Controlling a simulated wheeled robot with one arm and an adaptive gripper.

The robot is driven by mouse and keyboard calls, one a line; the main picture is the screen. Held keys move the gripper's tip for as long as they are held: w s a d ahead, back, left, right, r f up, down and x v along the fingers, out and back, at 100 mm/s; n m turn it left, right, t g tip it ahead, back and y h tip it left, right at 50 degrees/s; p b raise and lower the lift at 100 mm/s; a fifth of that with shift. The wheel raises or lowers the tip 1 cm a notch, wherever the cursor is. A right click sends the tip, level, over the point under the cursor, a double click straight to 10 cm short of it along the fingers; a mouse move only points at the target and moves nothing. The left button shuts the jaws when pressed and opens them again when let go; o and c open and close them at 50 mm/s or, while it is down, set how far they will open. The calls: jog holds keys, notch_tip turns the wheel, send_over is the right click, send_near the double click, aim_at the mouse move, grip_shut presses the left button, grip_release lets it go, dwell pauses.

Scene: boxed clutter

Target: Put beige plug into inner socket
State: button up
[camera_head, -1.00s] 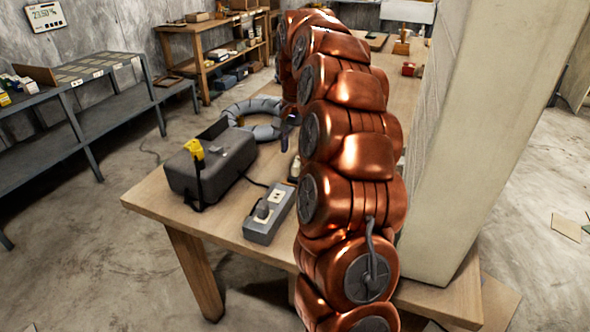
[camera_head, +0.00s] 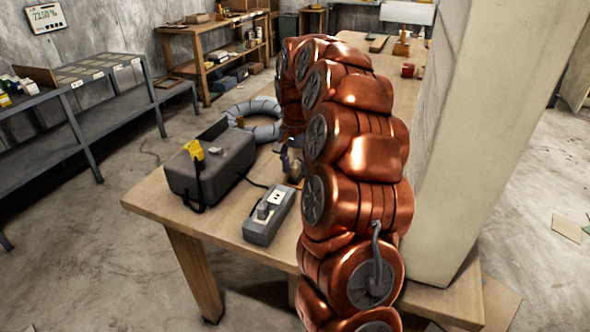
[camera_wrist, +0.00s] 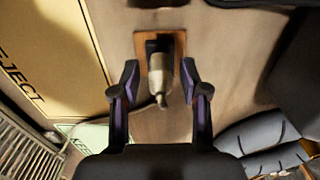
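The beige plug (camera_wrist: 159,78) stands in a black holder on a small brown wooden board (camera_wrist: 180,48) in the wrist view. My gripper (camera_wrist: 160,73) is open, with one finger on each side of the plug and a visible gap to it. In the head view my gripper (camera_head: 291,160) is low over the table, beside the arm, and partly hides the plug. A grey power strip (camera_head: 258,236) lies to its left and nearer the camera. A dark plug (camera_head: 263,210) sits in the strip's nearer part; a white socket face (camera_head: 277,196) shows bare at its farther part.
A dark grey case (camera_head: 213,163) with a yellow part (camera_head: 195,150) stands left of the strip, and a coiled grey hose (camera_head: 262,130) lies behind it. A tall pale pillar (camera_head: 450,150) stands close on my arm's right. Bare tabletop (camera_head: 160,200) shows at front left.

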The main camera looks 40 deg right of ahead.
grip_shut()
jog(key=shift+r, duration=0.1)
